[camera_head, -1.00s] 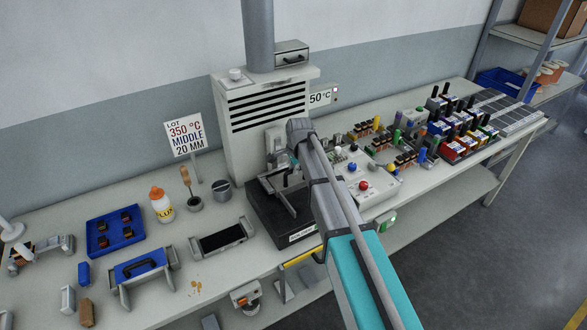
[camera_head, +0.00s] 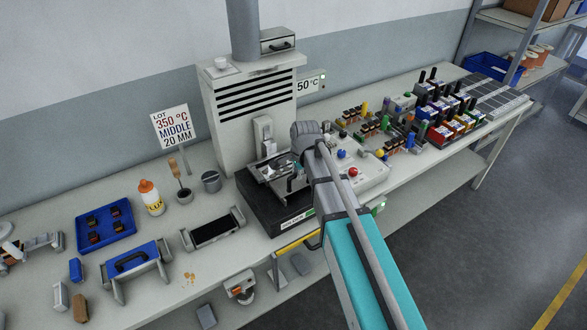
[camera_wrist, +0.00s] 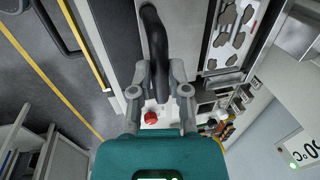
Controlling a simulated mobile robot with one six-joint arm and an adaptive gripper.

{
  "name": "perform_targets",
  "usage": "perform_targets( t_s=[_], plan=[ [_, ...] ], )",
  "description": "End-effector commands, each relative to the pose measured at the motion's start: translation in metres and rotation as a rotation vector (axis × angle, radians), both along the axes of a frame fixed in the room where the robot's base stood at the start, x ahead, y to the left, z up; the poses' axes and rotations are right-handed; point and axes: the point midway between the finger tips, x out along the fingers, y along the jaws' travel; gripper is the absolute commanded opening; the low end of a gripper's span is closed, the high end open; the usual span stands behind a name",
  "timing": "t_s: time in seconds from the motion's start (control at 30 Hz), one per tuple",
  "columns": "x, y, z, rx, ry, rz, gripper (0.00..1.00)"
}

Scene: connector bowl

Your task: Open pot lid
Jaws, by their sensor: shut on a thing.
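The solder pot has a black base (camera_head: 258,208) and stands below the tall grey unit in the head view. A silvery surface (camera_head: 281,166) shows in its top. In the wrist view this surface is shiny, with brown patches (camera_wrist: 231,22), and uncovered where it shows. My gripper (camera_wrist: 158,74) is shut on a curved black handle (camera_wrist: 153,40), with one finger on each side. I cannot make out the lid's full outline or its angle. In the head view my arm hides the gripper's grasp and part of the pot.
A grey vented unit (camera_head: 253,105) stands right behind the pot. A yellow strip (camera_head: 300,240) runs along the front.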

Motion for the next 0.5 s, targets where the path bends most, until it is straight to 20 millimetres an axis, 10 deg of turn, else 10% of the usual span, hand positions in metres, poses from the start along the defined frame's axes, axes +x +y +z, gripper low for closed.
perform_targets(
  t_s=[0.13, 0.17, 0.33, 0.5],
  plan=[
    [0.0009, 0.0001, 0.0001, -0.001, -0.001, 0.0, 0.0],
    [0.001, 0.0002, 0.0, -0.001, -0.001, 0.0, 0.24],
    [0.0011, 0.0004, 0.0, 0.0, -0.001, 0.0, 0.55],
    [0.001, 0.0005, 0.0, 0.001, -0.001, 0.0, 0.57]
  ],
)
